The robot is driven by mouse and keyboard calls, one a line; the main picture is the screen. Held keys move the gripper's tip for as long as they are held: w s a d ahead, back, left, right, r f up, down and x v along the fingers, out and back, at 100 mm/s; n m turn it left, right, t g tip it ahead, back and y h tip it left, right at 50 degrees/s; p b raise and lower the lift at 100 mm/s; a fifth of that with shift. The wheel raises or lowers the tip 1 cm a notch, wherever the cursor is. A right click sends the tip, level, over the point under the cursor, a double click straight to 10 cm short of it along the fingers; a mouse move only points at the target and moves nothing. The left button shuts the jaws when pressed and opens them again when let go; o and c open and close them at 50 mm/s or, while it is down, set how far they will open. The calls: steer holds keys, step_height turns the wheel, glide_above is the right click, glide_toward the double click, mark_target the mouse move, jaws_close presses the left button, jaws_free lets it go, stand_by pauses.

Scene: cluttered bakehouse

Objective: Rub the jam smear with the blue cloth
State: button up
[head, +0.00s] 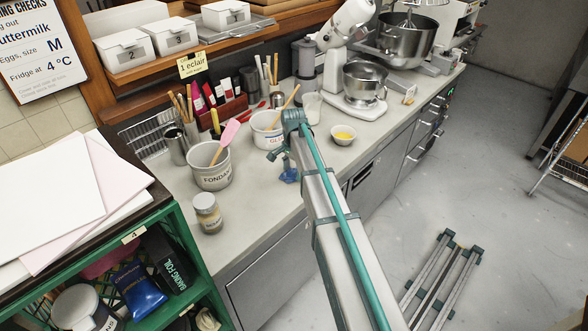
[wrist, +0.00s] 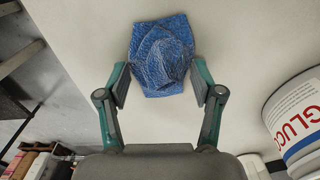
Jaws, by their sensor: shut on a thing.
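The blue cloth (wrist: 161,52) is bunched between the fingertips of my gripper (wrist: 160,84) in the wrist view, with its far part spreading beyond them. In the head view the cloth (head: 289,175) shows as a small blue patch under my gripper (head: 279,157), close to the front edge of the pale worktop (head: 262,213). My gripper is shut on the cloth. I cannot tell whether the cloth touches the worktop. I see no jam smear in either view; my arm and the cloth cover part of the worktop.
The glucose tub (head: 265,129) stands close behind my gripper, and its side shows at right in the wrist view (wrist: 297,115). The fondant pot (head: 210,168) and a lidded jar (head: 208,214) are to the left. A small bowl (head: 343,135) of yellow stuff is to the right. The front-middle worktop is clear.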

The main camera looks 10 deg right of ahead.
steer(key=shift+s+a, duration=0.25)
steer(key=shift+a, duration=0.05)
steer(key=shift+s+a+r+p, duration=0.15)
steer(key=shift+r+p, duration=0.35)
steer(key=shift+r, duration=0.75)
steer(key=shift+r+p, duration=0.4)
steer(key=shift+r, duration=0.25)
steer(key=shift+r+p, duration=1.05)
steer(key=shift+r, duration=1.05)
